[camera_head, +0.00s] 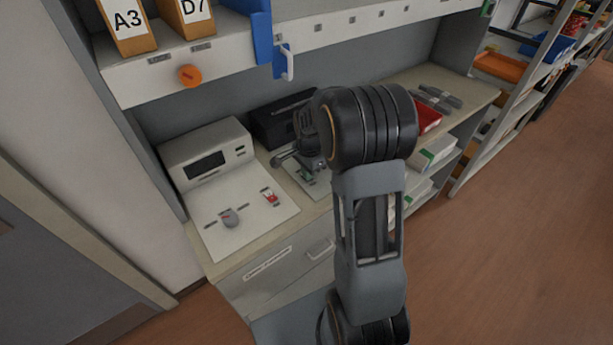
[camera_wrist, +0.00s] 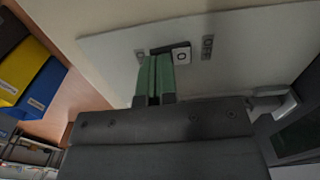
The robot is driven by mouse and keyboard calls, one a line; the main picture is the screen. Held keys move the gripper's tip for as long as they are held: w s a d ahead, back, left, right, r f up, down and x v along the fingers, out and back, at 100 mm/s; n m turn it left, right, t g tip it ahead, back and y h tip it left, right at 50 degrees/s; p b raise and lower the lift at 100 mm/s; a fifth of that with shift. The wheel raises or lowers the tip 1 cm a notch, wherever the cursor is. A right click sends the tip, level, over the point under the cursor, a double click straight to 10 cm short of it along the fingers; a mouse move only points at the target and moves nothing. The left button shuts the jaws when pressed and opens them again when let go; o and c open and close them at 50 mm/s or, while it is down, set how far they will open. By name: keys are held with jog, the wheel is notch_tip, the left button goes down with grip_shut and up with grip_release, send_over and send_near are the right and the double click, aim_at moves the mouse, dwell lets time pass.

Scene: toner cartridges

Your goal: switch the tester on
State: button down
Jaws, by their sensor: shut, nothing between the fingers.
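The tester (camera_head: 208,160) looks like the white console with a dark display at the worktop's left end. My gripper (camera_head: 305,172) is to the right of this panel, low over the worktop, partly covered by my arm. In the wrist view its green fingertips (camera_wrist: 155,62) are together and empty. Just beside the tips, a dark switch with a white ring-marked face (camera_wrist: 182,56) sits on a pale panel (camera_wrist: 255,55). I cannot tell its position or whether the tips touch it.
A black box (camera_head: 280,120) stands behind my gripper. A red tray (camera_head: 428,117) and grey cartridges (camera_head: 438,97) lie further right. Open floor (camera_head: 510,220) lies right.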

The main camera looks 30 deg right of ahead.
jog(key=shift+f, duration=0.25)
jog(key=shift+r, duration=0.1)
jog(key=shift+r+p, duration=2.5)
jog(key=shift+r, duration=0.95)
